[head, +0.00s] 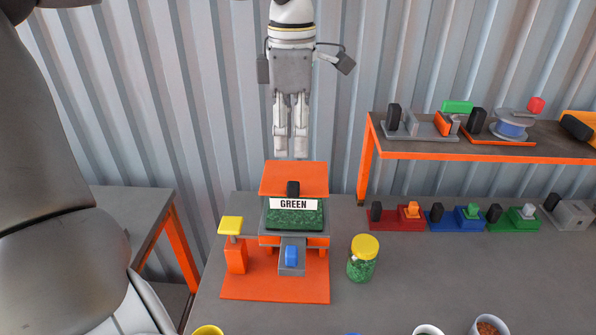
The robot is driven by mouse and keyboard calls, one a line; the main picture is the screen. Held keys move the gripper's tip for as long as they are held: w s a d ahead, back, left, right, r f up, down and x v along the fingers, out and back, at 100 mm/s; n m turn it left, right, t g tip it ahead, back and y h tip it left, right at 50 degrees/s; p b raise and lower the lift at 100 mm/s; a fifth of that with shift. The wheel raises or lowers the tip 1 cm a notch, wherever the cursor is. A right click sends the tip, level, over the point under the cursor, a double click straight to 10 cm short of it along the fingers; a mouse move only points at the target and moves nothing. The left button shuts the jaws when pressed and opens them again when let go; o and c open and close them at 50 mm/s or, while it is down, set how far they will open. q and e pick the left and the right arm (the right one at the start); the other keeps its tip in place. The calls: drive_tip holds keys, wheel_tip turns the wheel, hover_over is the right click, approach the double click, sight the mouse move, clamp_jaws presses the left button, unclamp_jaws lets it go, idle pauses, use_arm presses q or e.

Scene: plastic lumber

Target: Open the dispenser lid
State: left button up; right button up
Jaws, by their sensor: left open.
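The orange and grey dispenser (317,285) stands on the grey table, with a white "GREEN" label and dark green granules showing below it. Its flat orange lid (270,181) is at the top, with a black knob (293,188) near the front edge. I cannot tell for certain whether the lid is fully seated. My left gripper (291,155) points down just above and behind the lid, apart from it. It is open and empty, with its two fingers a narrow gap apart. My right gripper is not in view.
A yellow-lidded jar of green granules (362,262) stands right of the dispenser. A raised orange-edged shelf (470,148) and several coloured fixtures (467,219) are at the right. Cups (487,328) line the front edge. Corrugated metal wall stands close behind.

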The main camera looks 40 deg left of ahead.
use_arm(q)
hover_over(293, 184)
wheel_tip(293, 184, down, 5)
drive_tip(key=shift+s+d+r+p, duration=0.1)
drive_tip(key=shift+s+d+p, duration=0.05)
drive_tip(key=shift+p, duration=0.2)
drive_tip(key=f, duration=0.4)
drive_tip(key=shift+w+a, duration=0.2)
drive_tip(key=shift+w, duration=0.05)
drive_tip(key=shift+d+f+p, duration=0.1)
drive_tip(key=shift+f+p, duration=0.2)
drive_tip(key=shift+f, duration=0.2)
drive_tip(key=c, duration=0.9)
clamp_jaws()
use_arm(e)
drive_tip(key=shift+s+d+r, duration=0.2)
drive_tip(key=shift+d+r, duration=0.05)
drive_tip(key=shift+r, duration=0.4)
